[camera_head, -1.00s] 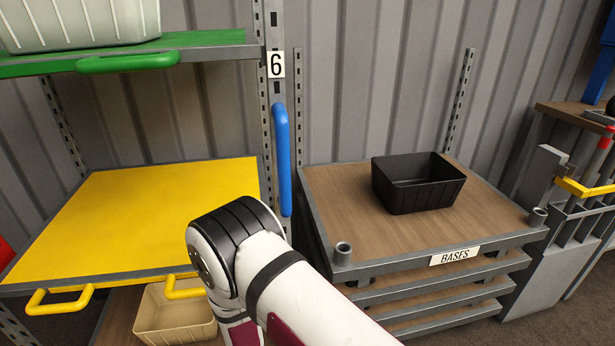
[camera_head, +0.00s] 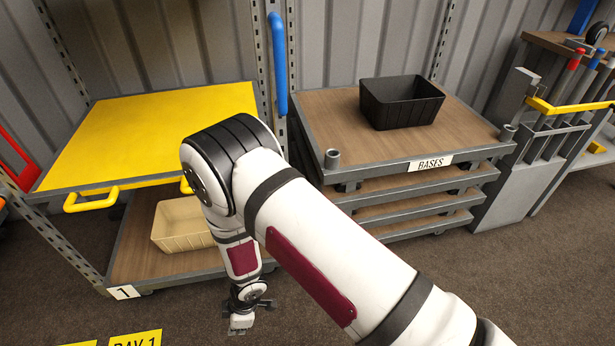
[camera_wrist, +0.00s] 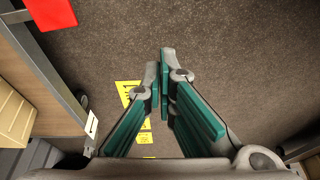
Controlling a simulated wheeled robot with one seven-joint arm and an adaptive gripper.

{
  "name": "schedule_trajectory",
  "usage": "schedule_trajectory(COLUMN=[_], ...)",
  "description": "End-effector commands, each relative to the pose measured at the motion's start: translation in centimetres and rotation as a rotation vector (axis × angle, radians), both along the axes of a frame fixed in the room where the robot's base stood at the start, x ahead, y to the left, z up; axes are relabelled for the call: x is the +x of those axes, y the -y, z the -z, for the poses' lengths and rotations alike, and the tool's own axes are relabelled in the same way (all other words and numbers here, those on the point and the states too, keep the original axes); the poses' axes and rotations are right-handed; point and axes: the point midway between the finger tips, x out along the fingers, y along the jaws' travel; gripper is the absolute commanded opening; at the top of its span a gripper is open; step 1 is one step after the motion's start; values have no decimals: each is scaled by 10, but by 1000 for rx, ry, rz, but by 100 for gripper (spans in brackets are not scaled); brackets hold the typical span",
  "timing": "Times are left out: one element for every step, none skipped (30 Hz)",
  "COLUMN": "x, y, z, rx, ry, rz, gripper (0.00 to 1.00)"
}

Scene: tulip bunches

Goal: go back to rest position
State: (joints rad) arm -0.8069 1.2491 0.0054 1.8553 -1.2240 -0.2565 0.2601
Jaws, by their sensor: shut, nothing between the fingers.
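My gripper (camera_head: 240,324) hangs low at the end of my bent white arm, over the brown floor and in front of the shelf marked 1. In the wrist view my gripper (camera_wrist: 160,75) points over the floor with its green-padded fingers closed together at the tips. Nothing is held. My arm crosses the head view from the lower right to the middle and covers part of the racks. No tulips show in any view.
A yellow shelf (camera_head: 150,125) stands above a wooden shelf with a beige bin (camera_head: 180,226). A black bin (camera_head: 400,102) sits on the "BASES" cart (camera_head: 330,110). Racked tools stand at right. The floor (camera_head: 500,280) in front is clear; yellow floor labels (camera_head: 136,341) lie at lower left.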

Motion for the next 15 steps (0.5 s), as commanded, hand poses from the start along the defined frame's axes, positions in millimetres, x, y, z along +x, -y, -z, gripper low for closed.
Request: schedule_trajectory(x=[6, 9, 15, 19, 23, 31, 36, 42, 49, 56, 62, 71, 78, 85, 95], y=[-1, 0, 1, 1, 2, 4, 4, 6, 8, 10, 12, 16, 18, 21, 27], z=[-7, -10, -15, -19, -22, -29, -34, -39, -47, -54, -60, -70, -78, -86, -98], rx=[1, -1, -4, -5, -8, -12, -14, -16, -21, -24, -29, -34, -39, -44, -51], ry=[11, 17, 27, 35, 41, 55, 63, 73, 88, 99, 110, 125, 138, 151, 169], rz=[10, 18, 30, 38, 47, 62, 74, 85, 103, 117, 133, 154, 172, 191, 220], gripper=[0, 0, 0, 0, 0, 0, 0, 0, 0, 0, 0, 0, 0, 0, 0])
